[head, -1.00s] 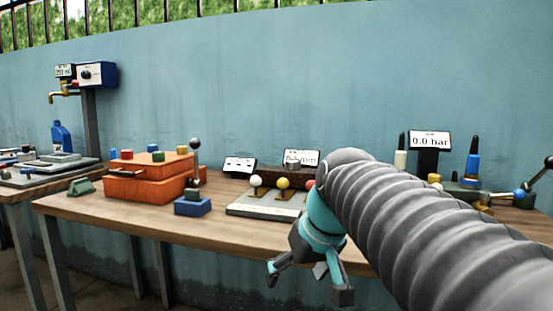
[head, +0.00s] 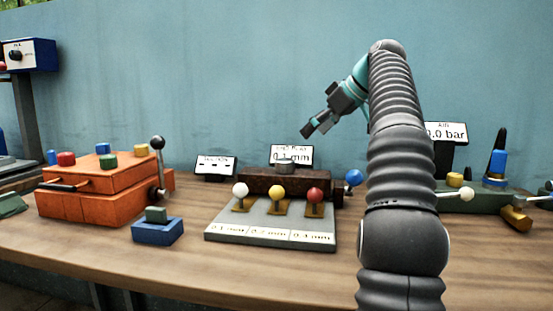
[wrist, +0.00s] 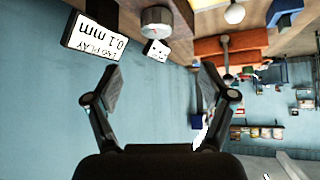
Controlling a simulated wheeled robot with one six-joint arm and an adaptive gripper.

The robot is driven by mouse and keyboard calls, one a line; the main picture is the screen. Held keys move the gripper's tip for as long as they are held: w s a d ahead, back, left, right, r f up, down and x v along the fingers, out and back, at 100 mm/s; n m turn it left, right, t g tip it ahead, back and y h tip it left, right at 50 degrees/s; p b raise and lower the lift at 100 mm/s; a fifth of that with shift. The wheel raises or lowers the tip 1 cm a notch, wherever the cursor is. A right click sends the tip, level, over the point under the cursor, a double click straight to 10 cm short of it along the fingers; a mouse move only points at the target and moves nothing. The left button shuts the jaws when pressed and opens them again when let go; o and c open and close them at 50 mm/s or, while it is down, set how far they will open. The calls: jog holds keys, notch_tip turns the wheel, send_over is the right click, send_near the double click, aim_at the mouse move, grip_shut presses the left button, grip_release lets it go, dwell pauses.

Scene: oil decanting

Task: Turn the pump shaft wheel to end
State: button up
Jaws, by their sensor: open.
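A dark brown block (head: 262,182) stands on the table behind a grey shim plate. A round grey metal wheel (head: 284,163) sits on its top, in front of a display reading 0.1 mm (head: 303,153). A blue ball handle (head: 353,177) is at the block's right end; I cannot tell for sure which is the pump shaft wheel. My gripper (head: 316,122) is open and empty, above and right of the grey wheel, touching nothing. In the wrist view, with the scene upside down, the wheel (wrist: 157,22) shows beyond my open gripper (wrist: 161,74).
The grey plate (head: 222,232) carries white, yellow and red ball knobs. At left are an orange box (head: 80,205) with a black-knobbed lever (head: 157,143) and a blue block (head: 157,232). A green-grey device (head: 470,204) with levers stands at right. The table front is clear.

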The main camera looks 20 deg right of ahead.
aim_at(285, 159)
jog(key=x, duration=1.3)
jog(key=shift+w+f, duration=0.25)
jog(key=shift+w, duration=0.05)
jog(key=c, duration=1.2)
jog(key=shift+o, duration=0.2)
